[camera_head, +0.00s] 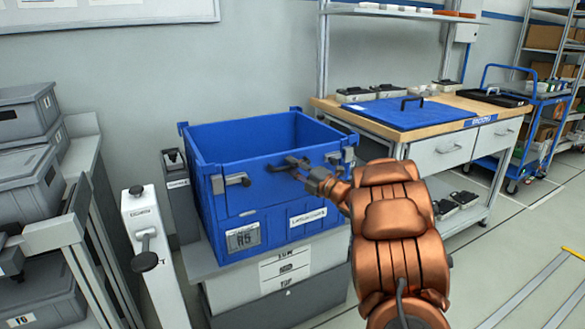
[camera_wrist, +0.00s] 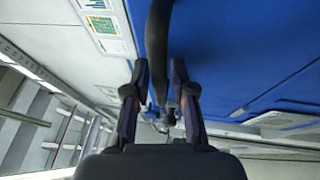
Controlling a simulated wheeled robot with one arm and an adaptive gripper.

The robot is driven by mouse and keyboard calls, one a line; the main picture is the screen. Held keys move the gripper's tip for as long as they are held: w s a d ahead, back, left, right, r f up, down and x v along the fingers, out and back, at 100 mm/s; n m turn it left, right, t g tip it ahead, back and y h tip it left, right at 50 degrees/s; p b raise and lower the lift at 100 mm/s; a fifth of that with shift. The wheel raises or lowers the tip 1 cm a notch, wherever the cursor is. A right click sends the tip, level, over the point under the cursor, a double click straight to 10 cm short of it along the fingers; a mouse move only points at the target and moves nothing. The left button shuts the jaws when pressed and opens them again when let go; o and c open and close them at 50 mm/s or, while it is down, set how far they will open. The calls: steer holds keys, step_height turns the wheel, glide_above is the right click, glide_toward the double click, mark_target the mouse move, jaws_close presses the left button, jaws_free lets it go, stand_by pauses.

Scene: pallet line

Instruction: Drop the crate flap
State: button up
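The blue crate (camera_head: 250,140) stands on a grey stand. Its front flap (camera_head: 270,192) is upright. The left latch's lever points sideways. My gripper (camera_head: 304,173) is at the handle's right part. The blue flap fills the right side there. The fingers' contact faces are partly hidden.
A white post with a dark knob (camera_head: 146,260) stands left of the crate. Grey bins (camera_head: 28,112) fill a rack at far left.

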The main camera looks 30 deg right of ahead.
jaws_close()
stand_by(0.6)
